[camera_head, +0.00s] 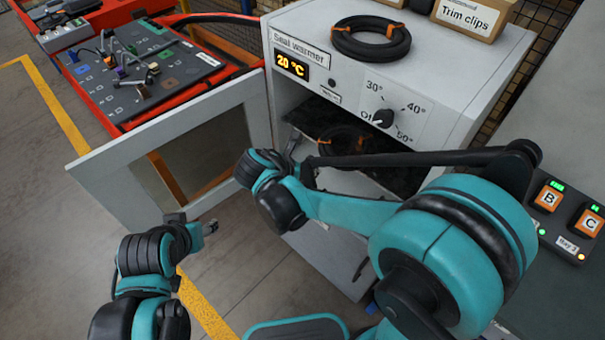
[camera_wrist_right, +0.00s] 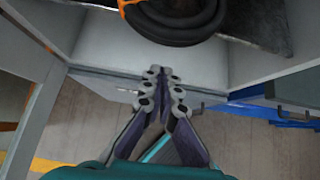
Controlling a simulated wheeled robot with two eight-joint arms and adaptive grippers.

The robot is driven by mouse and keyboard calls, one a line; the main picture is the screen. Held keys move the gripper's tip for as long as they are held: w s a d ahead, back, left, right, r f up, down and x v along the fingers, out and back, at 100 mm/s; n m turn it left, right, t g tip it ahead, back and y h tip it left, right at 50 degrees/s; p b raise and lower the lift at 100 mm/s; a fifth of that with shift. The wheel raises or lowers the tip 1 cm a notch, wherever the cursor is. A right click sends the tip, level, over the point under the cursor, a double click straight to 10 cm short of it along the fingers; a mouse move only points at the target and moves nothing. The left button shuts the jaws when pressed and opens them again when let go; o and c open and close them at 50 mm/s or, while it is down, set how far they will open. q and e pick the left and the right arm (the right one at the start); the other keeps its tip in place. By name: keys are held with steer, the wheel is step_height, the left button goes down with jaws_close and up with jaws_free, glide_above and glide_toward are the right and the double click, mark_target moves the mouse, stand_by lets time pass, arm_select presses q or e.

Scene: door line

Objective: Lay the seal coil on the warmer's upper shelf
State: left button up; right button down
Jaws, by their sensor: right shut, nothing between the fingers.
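The seal warmer (camera_head: 300,42) stands with its door (camera_head: 175,150) swung open to the left. A black seal coil (camera_head: 342,140) with orange ties lies inside on the dark upper shelf (camera_head: 395,176), partly hidden by my right arm. It also shows at the top of the right wrist view (camera_wrist_right: 180,28). A second black coil with orange ties (camera_head: 371,40) lies on top of the warmer. My right gripper (camera_head: 292,145) is shut and empty at the warmer's opening, apart from the inside coil. My left gripper (camera_head: 209,227) is low in front of the door; its jaw opening is unclear.
A box marked Trim clips (camera_head: 468,17) stands on the warmer's top. A red cart with a grey panel (camera_head: 135,70) is behind the open door. A unit with B and C buttons (camera_head: 570,215) is at right. Floor is clear at left.

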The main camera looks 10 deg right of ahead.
mark_target(328, 163)
steer(key=shift+w+d+r, duration=0.1)
steer(key=shift+w+d, duration=1.1)
steer(key=shift+d, duration=0.25)
steer(key=w+d, duration=0.4)
steer(key=d, duration=0.1)
